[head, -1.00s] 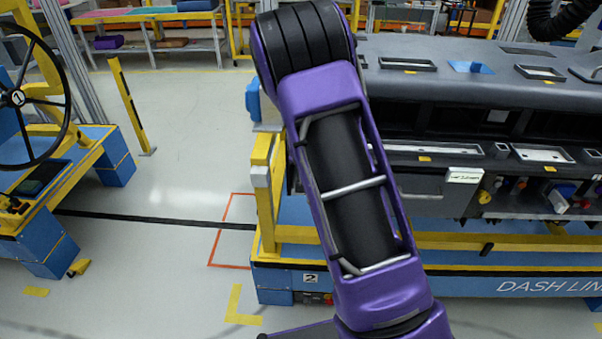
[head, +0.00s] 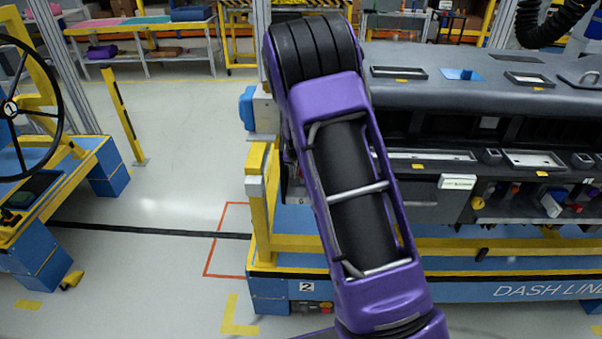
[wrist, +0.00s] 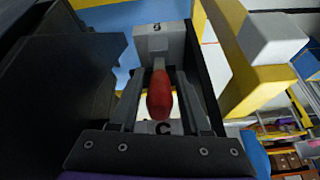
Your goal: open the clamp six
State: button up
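In the wrist view, the red handle (wrist: 160,96) of a clamp points toward my camera. Its pale grey shaft runs up to a light grey block (wrist: 158,40) with a dark mark on it, which could be an upside-down 6. My gripper (wrist: 159,88) is open, with one dark finger on each side of the red handle. Gaps show between the fingers and the handle. In the head view, my purple arm hides the gripper and the handle. The dashboard module (head: 455,85) stands behind the arm.
A large dark panel (wrist: 55,75) fills the left of the wrist view. A yellow post with a grey cap (wrist: 278,38) stands close on the right. In the head view, a blue and yellow cart (head: 258,295) carries the module.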

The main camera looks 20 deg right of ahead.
jog(key=shift+o, duration=0.7)
jog(key=v, duration=1.7)
jog(key=shift+r, duration=0.2)
jog(key=shift+a, duration=0.1)
